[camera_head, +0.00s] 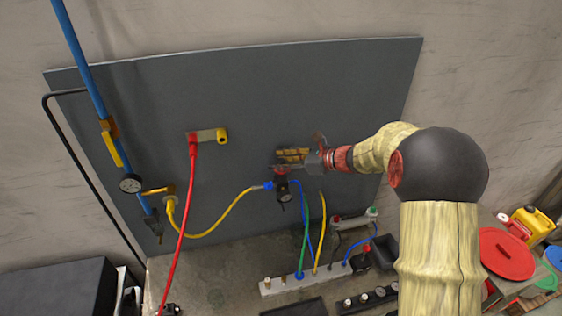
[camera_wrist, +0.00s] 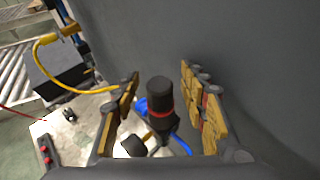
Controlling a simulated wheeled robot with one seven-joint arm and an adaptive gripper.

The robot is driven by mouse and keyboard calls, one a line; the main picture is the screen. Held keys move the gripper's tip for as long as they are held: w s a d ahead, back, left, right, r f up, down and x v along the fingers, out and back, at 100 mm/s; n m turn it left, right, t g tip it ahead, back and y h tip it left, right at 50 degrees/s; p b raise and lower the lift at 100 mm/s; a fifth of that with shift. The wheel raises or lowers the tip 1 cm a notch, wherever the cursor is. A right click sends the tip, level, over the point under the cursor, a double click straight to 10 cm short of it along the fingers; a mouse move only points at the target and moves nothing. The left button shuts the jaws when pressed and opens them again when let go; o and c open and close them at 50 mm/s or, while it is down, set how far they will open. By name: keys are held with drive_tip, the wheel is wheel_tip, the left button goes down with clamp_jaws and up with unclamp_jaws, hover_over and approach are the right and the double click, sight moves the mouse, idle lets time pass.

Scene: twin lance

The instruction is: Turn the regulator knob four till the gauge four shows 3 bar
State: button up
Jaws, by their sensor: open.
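A black regulator knob (camera_wrist: 160,92) with a red ring below it stands between the pads of my gripper (camera_wrist: 161,104) in the wrist view. The two yellow-padded fingers are open, with gaps on both sides of the knob. In the head view my gripper (camera_head: 293,160) is at the panel, just over the regulator (camera_head: 283,192), and hides its top. A dark round part (camera_wrist: 134,146), perhaps the gauge, sits beside the regulator body in the wrist view. Its dial face and reading are not visible. I cannot read any number marking the regulator.
A grey panel (camera_head: 250,95) stands behind. Yellow, blue and green hoses run by the regulator, the yellow hose (camera_head: 222,222) to the left. A red hose (camera_head: 185,230) hangs farther left. Another gauge (camera_head: 131,183) is on the blue pipe. A manifold strip (camera_head: 305,281) lies below.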

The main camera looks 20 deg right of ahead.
drive_tip(key=shift+c, duration=0.9)
clamp_jaws()
drive_tip(key=shift+n+g, duration=0.3)
drive_tip(key=shift+g, duration=0.1)
drive_tip(key=n+g+y+p, duration=0.1)
drive_tip(key=n+g+p, duration=0.1)
drive_tip(key=shift+n+g+y, duration=0.3)
drive_tip(key=shift+y, duration=0.1)
drive_tip(key=shift+n+g+y+p, duration=0.7)
drive_tip(key=shift+n+g+p, duration=0.35)
drive_tip(key=shift+n+g, duration=1.1)
drive_tip(key=shift+g, duration=0.25)
drive_tip(key=shift+o, duration=0.9)
unclamp_jaws()
